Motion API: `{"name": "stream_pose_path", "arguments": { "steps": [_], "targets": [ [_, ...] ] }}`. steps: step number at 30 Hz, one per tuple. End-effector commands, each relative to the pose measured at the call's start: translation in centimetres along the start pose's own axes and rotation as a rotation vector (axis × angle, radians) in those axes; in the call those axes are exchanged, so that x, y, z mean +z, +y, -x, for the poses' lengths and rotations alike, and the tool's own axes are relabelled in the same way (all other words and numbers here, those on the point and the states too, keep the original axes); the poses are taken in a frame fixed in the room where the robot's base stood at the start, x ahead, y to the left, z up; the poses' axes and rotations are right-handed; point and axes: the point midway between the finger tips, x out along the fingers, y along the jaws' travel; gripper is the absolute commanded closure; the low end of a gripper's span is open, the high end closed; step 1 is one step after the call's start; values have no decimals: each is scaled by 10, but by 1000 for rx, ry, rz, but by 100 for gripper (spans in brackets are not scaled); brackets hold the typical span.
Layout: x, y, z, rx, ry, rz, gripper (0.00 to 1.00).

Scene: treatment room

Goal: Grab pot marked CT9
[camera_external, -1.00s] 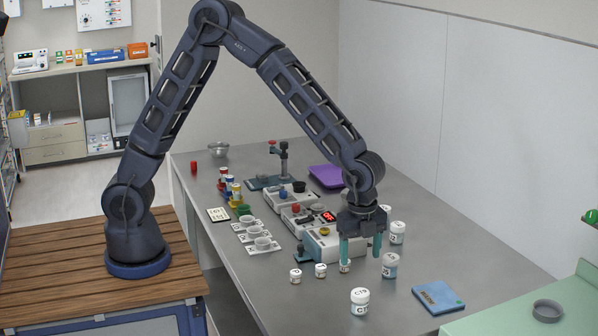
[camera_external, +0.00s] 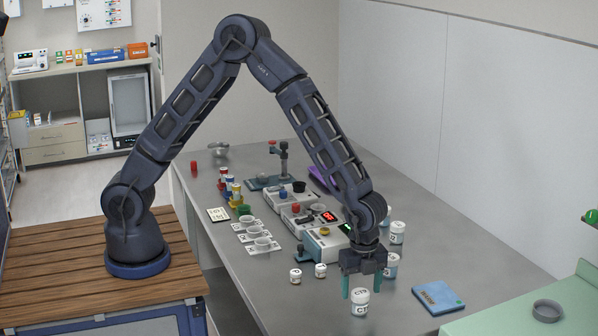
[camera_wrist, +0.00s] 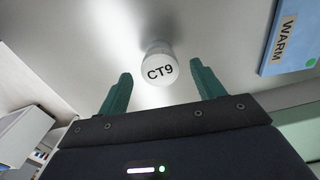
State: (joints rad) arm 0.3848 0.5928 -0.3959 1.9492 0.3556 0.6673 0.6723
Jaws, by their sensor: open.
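The pot marked CT9 (camera_wrist: 160,69) has a white lid with black lettering, seen in the wrist view between and beyond my fingers. In the external view the CT9 pot (camera_external: 360,304) stands upright on the grey table, its label partly readable. My gripper (camera_external: 362,290) is just above and behind it, green fingers pointing down. In the wrist view my gripper (camera_wrist: 160,88) is open, one finger on each side of the lid, with gaps. I cannot tell exactly how far the fingertips are above the pot.
A blue pad marked WARM (camera_wrist: 290,38) lies to the right; it also shows in the external view (camera_external: 438,299). Other white-lidded pots (camera_external: 390,264) stand behind my gripper, and small ones (camera_external: 320,270) to the left. Devices (camera_external: 325,243) fill the table behind. The front table is clear.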

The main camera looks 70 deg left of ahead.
Motion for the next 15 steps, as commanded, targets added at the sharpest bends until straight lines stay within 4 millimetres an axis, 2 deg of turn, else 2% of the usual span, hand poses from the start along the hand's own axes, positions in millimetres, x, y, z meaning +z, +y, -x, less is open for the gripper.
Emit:
{"name": "stream_pose_path", "arguments": {
  "steps": [6,14,15],
  "targets": [
    [2,0,-30,2,0,1,33],
    [2,-1,-34,0,0,1,33],
    [2,-1,-34,0,0,1,39]
  ]
}}
